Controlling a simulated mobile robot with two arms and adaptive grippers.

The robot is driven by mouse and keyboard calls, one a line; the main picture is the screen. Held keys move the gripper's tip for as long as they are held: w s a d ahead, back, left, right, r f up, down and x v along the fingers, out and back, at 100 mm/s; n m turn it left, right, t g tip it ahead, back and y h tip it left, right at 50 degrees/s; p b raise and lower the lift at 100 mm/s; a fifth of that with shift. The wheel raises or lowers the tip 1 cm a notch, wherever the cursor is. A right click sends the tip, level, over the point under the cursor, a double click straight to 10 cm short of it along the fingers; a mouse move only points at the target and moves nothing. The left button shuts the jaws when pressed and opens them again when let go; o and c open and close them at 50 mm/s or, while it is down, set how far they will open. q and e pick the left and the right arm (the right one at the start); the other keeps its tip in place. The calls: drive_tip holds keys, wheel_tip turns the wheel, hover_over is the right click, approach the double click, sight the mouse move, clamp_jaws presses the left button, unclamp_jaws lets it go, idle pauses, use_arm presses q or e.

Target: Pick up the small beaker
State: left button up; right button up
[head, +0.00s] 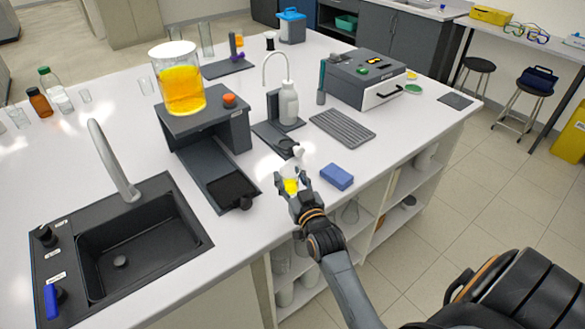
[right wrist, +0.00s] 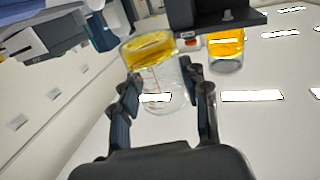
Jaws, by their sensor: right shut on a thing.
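The small beaker (head: 291,186) is clear glass with yellow liquid in it, at the front of the white bench, left of a blue block. My right gripper (head: 292,193) reaches it from the front edge and partly hides it in the head view. In the right wrist view, the beaker (right wrist: 155,88) sits between the two fingers of my right gripper (right wrist: 161,82), which are shut on its sides. I cannot tell whether its base touches the bench. My left gripper is not in view.
A large beaker of yellow liquid (head: 182,84) stands on a dark rig (head: 225,125) behind left. A blue block (head: 337,177) lies right of the gripper. A wash bottle (head: 289,103) and ridged grey mat (head: 342,127) are behind. A black sink (head: 120,250) is at left.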

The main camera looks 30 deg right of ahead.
drive_tip(key=s+a+r+p, duration=0.3)
drive_tip(key=s+a+p, duration=0.2)
drive_tip(key=shift+s+a+r, duration=0.15)
drive_tip(key=shift+a+r, duration=0.1)
drive_tip(key=shift+a, duration=0.1)
drive_tip(key=shift+s, duration=0.1)
idle(0.9)
